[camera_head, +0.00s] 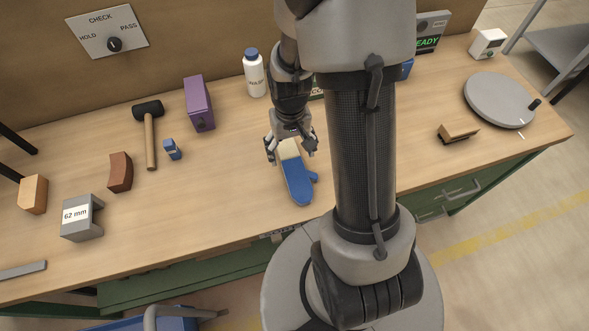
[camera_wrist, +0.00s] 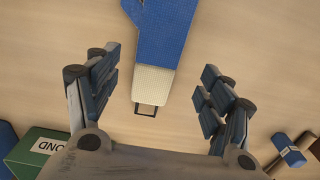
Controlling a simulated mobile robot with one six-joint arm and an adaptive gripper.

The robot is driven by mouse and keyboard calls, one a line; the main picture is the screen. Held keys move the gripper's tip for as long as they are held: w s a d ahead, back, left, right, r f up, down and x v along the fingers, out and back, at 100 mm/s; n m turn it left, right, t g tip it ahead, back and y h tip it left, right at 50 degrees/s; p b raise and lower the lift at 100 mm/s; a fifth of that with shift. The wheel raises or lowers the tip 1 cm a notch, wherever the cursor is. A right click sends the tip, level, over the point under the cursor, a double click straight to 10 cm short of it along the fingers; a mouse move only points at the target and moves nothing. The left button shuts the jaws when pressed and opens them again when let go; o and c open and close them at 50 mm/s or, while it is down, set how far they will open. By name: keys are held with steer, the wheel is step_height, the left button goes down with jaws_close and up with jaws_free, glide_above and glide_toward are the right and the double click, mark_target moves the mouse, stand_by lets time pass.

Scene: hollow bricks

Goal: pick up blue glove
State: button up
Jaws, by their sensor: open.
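The blue glove (camera_head: 297,183) lies flat on the wooden table, its thumb pointing right and its cream cuff (camera_head: 288,150) toward the back. My gripper (camera_head: 291,146) is open over the cuff end in the head view. In the wrist view the glove (camera_wrist: 166,40) enters from the top, and its cream cuff (camera_wrist: 153,84) with a small dark loop lies between the two fingers of my open gripper (camera_wrist: 162,95). Neither finger appears to touch the glove. The exact height of the fingers above the table is hard to tell.
A grey turntable (camera_head: 498,100) and a brush-like wooden block (camera_head: 458,132) are on the right. The table around the glove is clear.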

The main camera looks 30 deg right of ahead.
mark_target(292, 162)
step_height(292, 162, down, 5)
steer(key=b, duration=0.2)
steer(key=shift+d+f+b, duration=0.15)
steer(key=shift+f+b, duration=0.05)
steer(key=shift+b, duration=0.1)
steer(key=shift+r, duration=0.1)
steer(key=shift+c, duration=0.6)
steer(key=c, duration=1.1)
